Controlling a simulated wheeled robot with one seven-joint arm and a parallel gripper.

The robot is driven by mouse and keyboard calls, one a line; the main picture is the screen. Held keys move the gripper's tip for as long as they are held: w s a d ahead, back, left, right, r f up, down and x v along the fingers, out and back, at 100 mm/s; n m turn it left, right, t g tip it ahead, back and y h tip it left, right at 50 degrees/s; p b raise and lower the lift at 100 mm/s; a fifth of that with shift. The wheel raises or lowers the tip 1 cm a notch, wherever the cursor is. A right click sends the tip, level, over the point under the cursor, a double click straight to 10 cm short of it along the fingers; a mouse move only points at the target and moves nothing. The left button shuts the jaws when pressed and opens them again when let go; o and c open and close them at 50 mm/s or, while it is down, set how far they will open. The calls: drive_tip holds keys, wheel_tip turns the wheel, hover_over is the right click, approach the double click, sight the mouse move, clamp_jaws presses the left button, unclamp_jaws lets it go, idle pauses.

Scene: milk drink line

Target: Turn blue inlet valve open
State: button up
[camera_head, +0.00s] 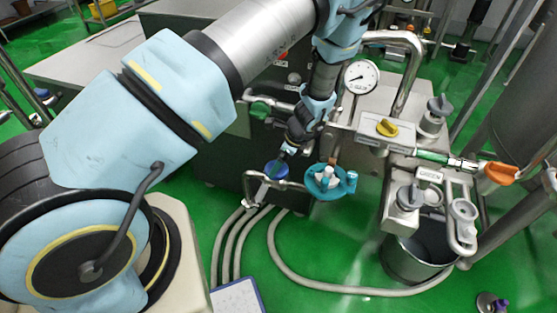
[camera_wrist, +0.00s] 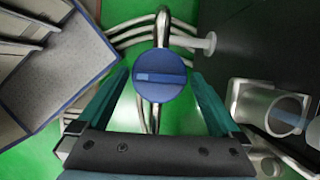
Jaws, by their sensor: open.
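The blue inlet valve has a round blue knob (camera_wrist: 160,88) with a raised bar lying nearly level across its face. It is mounted on a metal pipe (camera_wrist: 162,28). In the head view the blue knob (camera_head: 276,168) shows just below my gripper (camera_head: 286,153). In the wrist view my gripper (camera_wrist: 159,75) is open. One teal finger is on each side of the knob, with green floor visible between knob and fingers. I cannot tell how far the fingertips are from the knob in depth.
A teal round fitting (camera_head: 322,184) stands right of the blue knob. A pressure gauge (camera_head: 361,77), a yellow handle (camera_head: 387,128) and an orange handle (camera_head: 501,173) are further right. Hoses (camera_head: 273,245) curve across the green floor, with a metal bucket (camera_head: 405,264) on the right.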

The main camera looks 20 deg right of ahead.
drive_tip(key=shift+f, duration=0.1)
drive_tip(key=c, duration=1.1)
drive_tip(key=shift+c, duration=0.2)
drive_tip(key=shift+n+b, duration=0.35)
drive_tip(key=shift+n, duration=0.05)
drive_tip(key=n+b, duration=0.1)
drive_tip(key=n+g+y+b, duration=0.1)
drive_tip(key=n, duration=0.1)
drive_tip(key=shift+w+d+f+n, duration=0.1)
drive_tip(key=shift+w+n, duration=0.05)
drive_tip(key=shift+n, duration=0.15)
drive_tip(key=n+g+b, duration=0.2)
drive_tip(key=n, duration=0.2)
drive_tip(key=shift+w+n+b, duration=0.15)
drive_tip(key=shift+n+b, duration=0.15)
drive_tip(key=n+g+b, duration=0.1)
drive_tip(key=n, duration=0.3)
drive_tip(key=shift+w+n+g+b, duration=0.1)
drive_tip(key=shift+n+g+b, duration=0.2)
drive_tip(key=shift+g+b, duration=0.1)
drive_tip(key=shift+n+g+h+b, duration=0.5)
drive_tip(key=shift+n+g+h, duration=0.15)
drive_tip(key=shift+n, duration=1.55)
